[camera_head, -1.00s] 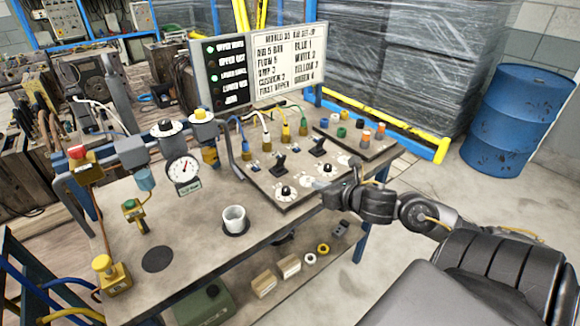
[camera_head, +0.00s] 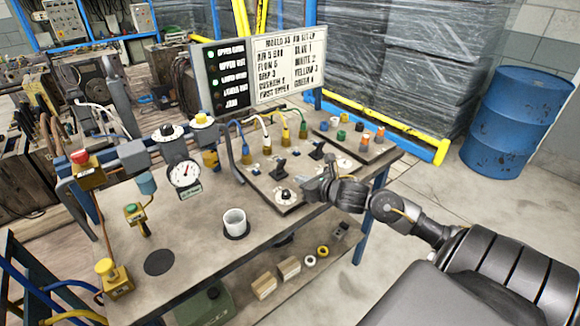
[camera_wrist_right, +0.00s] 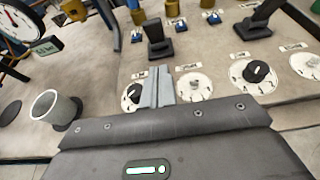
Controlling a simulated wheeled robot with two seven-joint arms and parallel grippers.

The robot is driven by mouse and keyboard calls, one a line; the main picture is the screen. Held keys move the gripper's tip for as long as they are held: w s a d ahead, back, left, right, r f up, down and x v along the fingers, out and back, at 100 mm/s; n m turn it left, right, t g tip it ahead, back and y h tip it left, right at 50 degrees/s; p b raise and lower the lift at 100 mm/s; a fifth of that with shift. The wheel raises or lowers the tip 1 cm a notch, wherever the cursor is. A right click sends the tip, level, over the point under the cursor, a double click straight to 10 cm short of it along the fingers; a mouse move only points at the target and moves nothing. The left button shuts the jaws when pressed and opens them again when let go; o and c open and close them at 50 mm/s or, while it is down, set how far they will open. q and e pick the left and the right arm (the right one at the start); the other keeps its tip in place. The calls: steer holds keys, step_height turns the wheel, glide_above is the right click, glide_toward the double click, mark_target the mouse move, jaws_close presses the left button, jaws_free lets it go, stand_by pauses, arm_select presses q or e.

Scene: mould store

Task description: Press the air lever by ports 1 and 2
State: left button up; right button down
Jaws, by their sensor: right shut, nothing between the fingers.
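The air lever by ports 1 and 2 is the left black lever (camera_head: 279,165) on the grey panel. It stands in front of the brass fittings with the blue hose (camera_head: 239,131) and white hose (camera_head: 265,128). It also shows in the right wrist view (camera_wrist_right: 157,42), beyond my fingertips. A second black lever (camera_head: 317,149) stands farther right, also in the wrist view (camera_wrist_right: 262,20). My right gripper (camera_head: 309,190) is shut and empty over the panel's front edge. In the wrist view its fingers (camera_wrist_right: 157,86) are together, between two dials. My left gripper is not in view.
A black-knobbed dial (camera_head: 284,196) sits close to my right gripper. A white cup (camera_head: 235,219) and a round gauge (camera_head: 184,174) stand left on the bench. A block of coloured plugs (camera_head: 345,133) lies right of the panel. A sign board (camera_head: 260,68) stands behind.

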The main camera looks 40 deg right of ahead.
mark_target(282, 166)
steer(key=w+p, duration=0.1)
steer(key=w, duration=0.3)
steer(key=shift+w+r+p, duration=0.15)
steer(key=shift+w+p, duration=0.15)
steer(key=shift+w+r+p, duration=0.2)
steer(key=shift+w+p, duration=0.15)
steer(key=shift+w, duration=0.5)
steer(key=shift+r, duration=0.1)
